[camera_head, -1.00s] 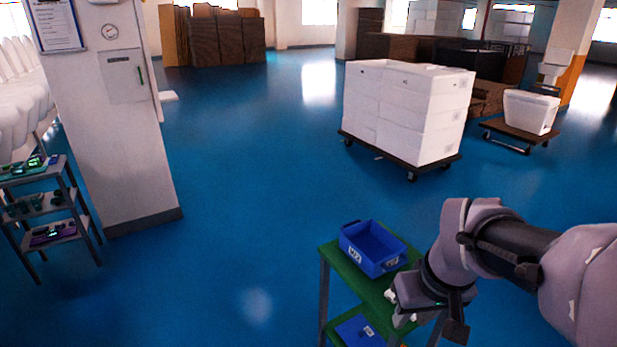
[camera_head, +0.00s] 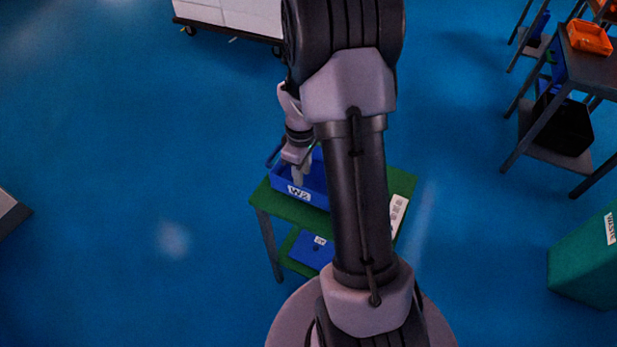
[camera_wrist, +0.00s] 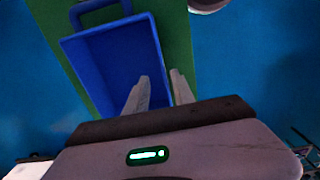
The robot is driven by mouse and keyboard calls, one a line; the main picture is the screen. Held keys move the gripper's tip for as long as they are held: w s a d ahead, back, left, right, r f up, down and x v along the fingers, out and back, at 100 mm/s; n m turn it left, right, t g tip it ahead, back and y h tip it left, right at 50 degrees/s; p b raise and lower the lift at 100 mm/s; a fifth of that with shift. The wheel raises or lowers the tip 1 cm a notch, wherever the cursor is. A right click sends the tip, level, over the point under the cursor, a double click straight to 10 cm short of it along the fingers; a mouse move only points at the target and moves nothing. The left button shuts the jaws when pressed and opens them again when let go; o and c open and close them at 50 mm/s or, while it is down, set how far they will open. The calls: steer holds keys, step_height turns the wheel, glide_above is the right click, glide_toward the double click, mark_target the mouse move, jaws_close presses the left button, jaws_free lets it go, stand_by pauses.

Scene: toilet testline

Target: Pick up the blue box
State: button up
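The blue box (camera_head: 279,182), labelled W2, sits on the green top of a small cart (camera_head: 270,202). My arm hides its right part in the head view. My gripper (camera_head: 297,176) points down at the box. In the wrist view the open box (camera_wrist: 105,62) shows an empty interior and a raised handle at its far end. My gripper (camera_wrist: 162,80) is open there, with a gap between its two fingers. The left finger is over the interior and the right finger is near the box's right wall. I cannot tell whether either touches it.
A second blue box (camera_head: 312,250) lies on the cart's lower shelf. A stand (camera_head: 595,72) with an orange tray (camera_head: 589,38) is at the upper right. A green waste bin (camera_head: 585,262) stands at the right. Blue floor on the left is mostly clear.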

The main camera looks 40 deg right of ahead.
steer(key=f+b, duration=0.1)
steer(key=f, duration=0.1)
steer(key=f+b, duration=0.1)
steer(key=f, duration=0.2)
steer(key=f+b, duration=0.1)
steer(key=f, duration=0.1)
steer(key=shift+w+a+f, duration=0.15)
steer(key=shift+a+f, duration=0.2)
steer(key=shift+a, duration=0.05)
steer(key=shift+r, duration=0.15)
jaws_close()
stand_by(0.7)
